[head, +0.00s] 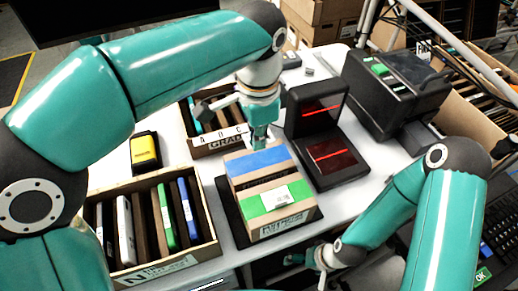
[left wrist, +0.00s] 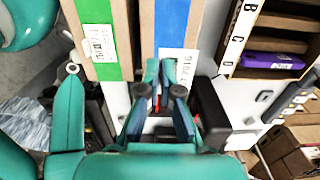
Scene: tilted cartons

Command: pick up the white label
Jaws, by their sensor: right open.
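A white label (head: 276,198) lies on the green stripe of a tilted carton (head: 252,182). In the left wrist view this label (left wrist: 102,40) shows at the upper left on the green stripe. A second white printed label (left wrist: 181,66) is at the end of the blue stripe, partly behind my fingers. My left gripper (head: 262,138) points down at the far edge of the carton, by the blue stripe. In the left wrist view its fingertips (left wrist: 160,68) are close together with a narrow gap. Contact is unclear. My right gripper (head: 308,257) is open and empty, low before the carton.
A black scanner with red lines (head: 325,140) stands right of the carton, with a black printer (head: 395,90) behind it. A box of binders (head: 150,225) stands left, a lettered box (head: 212,135) behind. A yellow-topped device (head: 145,152) lies left. Some white table is free.

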